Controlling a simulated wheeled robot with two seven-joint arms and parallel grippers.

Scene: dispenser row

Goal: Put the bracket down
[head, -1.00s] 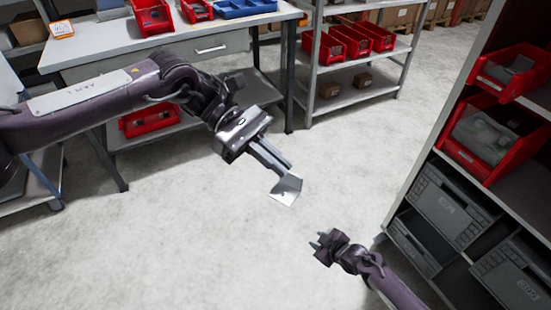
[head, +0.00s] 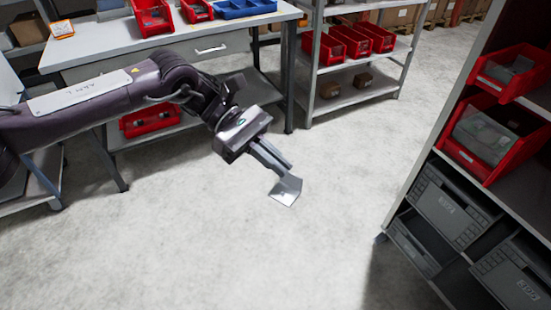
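My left gripper (head: 278,163) reaches in from the left over the open floor. Its fingers are close together on a bracket (head: 287,191), a small light-grey bent metal plate that sticks out past the fingertips. The bracket hangs in the air, apart from every surface; the part between the fingers is hidden. My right gripper is outside the view.
A workbench (head: 185,48) with red bins (head: 153,16) and a blue tray (head: 240,7) stands at the back left. A shelf rack (head: 345,98) with red bins stands behind. A cabinet (head: 440,120) with red bins and grey crates (head: 447,205) is at right. The floor (head: 200,240) between is clear.

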